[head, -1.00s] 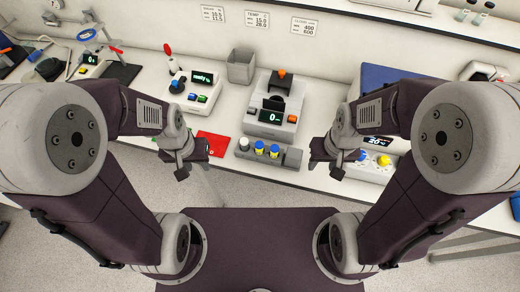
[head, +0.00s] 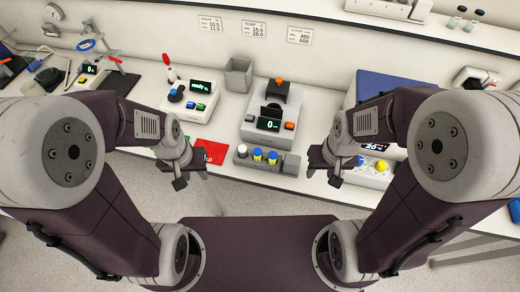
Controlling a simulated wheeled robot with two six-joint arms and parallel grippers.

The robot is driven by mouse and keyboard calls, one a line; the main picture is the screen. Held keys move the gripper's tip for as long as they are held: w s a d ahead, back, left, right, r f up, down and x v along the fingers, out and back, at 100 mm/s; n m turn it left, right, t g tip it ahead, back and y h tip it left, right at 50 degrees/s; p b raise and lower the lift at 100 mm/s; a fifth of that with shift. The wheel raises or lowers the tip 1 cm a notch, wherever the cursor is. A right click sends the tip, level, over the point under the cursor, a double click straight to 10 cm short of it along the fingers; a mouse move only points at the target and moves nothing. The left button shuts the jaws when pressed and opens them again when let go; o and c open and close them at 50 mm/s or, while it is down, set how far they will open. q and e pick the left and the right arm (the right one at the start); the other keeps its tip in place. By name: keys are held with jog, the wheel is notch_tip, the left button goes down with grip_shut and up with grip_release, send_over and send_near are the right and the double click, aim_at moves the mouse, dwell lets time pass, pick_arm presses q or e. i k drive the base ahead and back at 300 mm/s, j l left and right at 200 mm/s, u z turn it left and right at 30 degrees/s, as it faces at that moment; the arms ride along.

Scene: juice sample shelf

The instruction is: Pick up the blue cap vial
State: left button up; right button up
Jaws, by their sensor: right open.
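A small grey rack (head: 243,160) at the front edge of the bench holds upright vials. One has a white cap (head: 242,150). Two show blue caps and yellow bodies: a middle blue cap vial (head: 257,154) and a right blue cap vial (head: 272,157). My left gripper (head: 191,177) is open and empty, left of the rack near the bench's front edge. My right gripper (head: 323,173) is open and empty, right of the rack. Neither gripper touches a vial. A blue round part (head: 361,160) on the right device is partly hidden by my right arm.
Behind the rack stands a grey device with a display (head: 268,124). A grey bin (head: 238,74) is farther back. A red mat (head: 211,151) lies left of the rack. A device with a yellow round part (head: 381,166) stands to the right.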

aim_at(258, 152)
jog(key=l+u, duration=0.2)
jog(key=u, duration=0.25)
jog(key=k+l+u, duration=0.15)
jog(key=u, duration=0.3)
jog(key=k+l+u, duration=0.1)
jog(key=u, duration=0.3)
jog(key=k+l+u, duration=0.15)
jog(key=u, duration=0.3)
